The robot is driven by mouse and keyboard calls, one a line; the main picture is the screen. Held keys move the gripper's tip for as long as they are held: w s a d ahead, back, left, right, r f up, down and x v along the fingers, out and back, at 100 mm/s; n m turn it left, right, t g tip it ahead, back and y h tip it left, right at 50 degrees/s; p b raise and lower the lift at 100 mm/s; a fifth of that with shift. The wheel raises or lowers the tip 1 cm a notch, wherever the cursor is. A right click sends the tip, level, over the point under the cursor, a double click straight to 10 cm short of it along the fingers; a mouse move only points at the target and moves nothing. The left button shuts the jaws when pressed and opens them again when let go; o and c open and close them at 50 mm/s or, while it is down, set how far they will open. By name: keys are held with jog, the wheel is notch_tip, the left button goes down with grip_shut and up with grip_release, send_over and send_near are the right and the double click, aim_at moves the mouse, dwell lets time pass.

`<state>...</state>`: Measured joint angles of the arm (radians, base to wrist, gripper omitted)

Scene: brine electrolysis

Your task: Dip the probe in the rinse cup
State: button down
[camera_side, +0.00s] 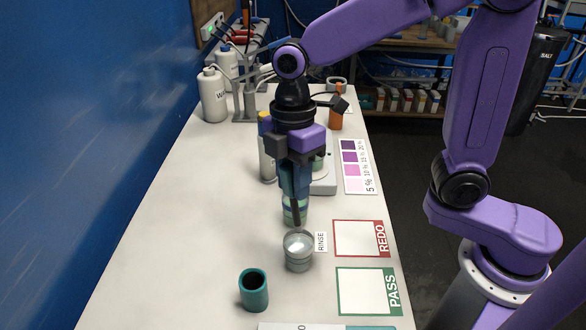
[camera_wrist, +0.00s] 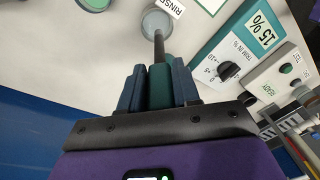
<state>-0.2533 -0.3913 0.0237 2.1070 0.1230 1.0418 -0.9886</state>
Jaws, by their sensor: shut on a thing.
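My gripper (camera_side: 296,178) is shut on the probe, with blue fingers on both sides of its teal handle (camera_wrist: 160,86). The probe's dark rod (camera_side: 297,214) points down, and its lower end shows at the far rim of the rinse cup (camera_side: 298,254). The rinse cup is a clear round vessel standing on the white table, with a RINSE label (camera_side: 321,242) beside it. In the wrist view the rod (camera_wrist: 158,46) reaches toward the rinse cup (camera_wrist: 156,22) and overlaps its near edge. I cannot tell whether the tip is inside the cup.
An empty teal holder (camera_side: 254,291) stands in front of the rinse cup. A greenish jar (camera_side: 295,212) stands just behind the probe. Red REDO (camera_side: 360,238) and green PASS (camera_side: 368,291) squares lie to the right. White bottles (camera_side: 212,98) stand back left. The table's left side is clear.

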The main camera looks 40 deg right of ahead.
aim_at(296, 215)
jog(key=shift+s+d+f, duration=0.1)
jog(key=shift+s+f, duration=0.05)
jog(key=shift+f, duration=4.4)
dwell(0.4)
